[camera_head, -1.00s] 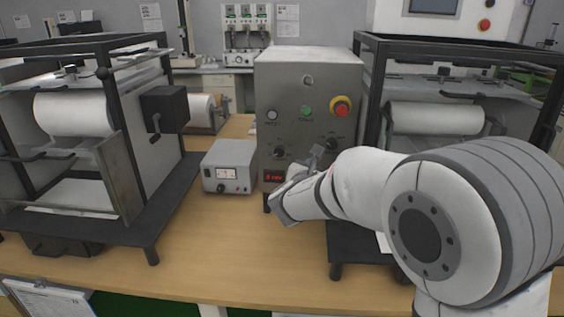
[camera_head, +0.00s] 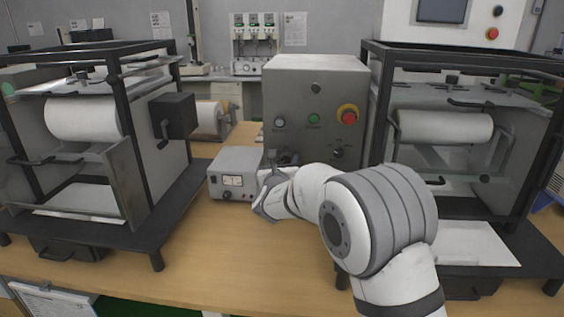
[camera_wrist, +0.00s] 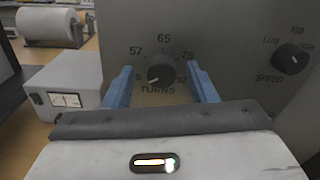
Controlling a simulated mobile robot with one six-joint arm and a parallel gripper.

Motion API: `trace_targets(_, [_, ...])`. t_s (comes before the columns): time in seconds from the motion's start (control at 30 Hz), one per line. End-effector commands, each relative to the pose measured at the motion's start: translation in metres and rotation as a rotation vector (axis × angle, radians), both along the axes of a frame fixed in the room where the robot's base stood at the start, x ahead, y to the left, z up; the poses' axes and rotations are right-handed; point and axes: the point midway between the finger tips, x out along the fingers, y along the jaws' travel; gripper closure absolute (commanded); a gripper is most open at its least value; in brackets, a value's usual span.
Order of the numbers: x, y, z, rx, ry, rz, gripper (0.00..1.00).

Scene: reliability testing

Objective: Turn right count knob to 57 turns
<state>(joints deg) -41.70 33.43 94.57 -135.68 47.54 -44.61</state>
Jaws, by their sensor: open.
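A black knob (camera_wrist: 160,72) marked TURNS sits on the grey control box (camera_head: 345,85). Around it in the wrist view are the numbers 57 at upper left, 65 at top, and others at right. Its white mark appears to point to the lower left, away from 57. My gripper (camera_wrist: 160,78) is open, with one blue finger on each side of this knob; I cannot tell whether they touch it.
A small grey meter box (camera_head: 234,172) stands just left of the control box, close to my gripper. Black-framed machines with white rolls stand left (camera_head: 131,150) and right (camera_head: 375,140). The wooden table (camera_head: 200,255) is clear in front.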

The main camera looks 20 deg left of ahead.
Motion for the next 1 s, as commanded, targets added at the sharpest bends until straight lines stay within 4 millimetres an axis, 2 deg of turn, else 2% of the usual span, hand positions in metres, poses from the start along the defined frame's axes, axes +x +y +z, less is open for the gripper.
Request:
trace_targets(0.2, [0.001,0.0,0.0,0.0,0.0,-0.001,0.48])
trace_targets(0.73, [0.001,-0.001,0.0,0.0,0.001,-0.001,0.92])
trace_targets(0.77, [0.001,0.015,-0.001,0.002,0.0,0.001,0.93])
trace_targets(0.8, [0.001,0.008,-0.001,0.0,0.001,0.0,0.91])
trace_targets(0.83, [0.001,0.005,-0.001,0.0,0.001,0.0,0.93])
trace_targets(1.0, [0.001,0.0,-0.002,0.021,0.005,0.001,0.93])
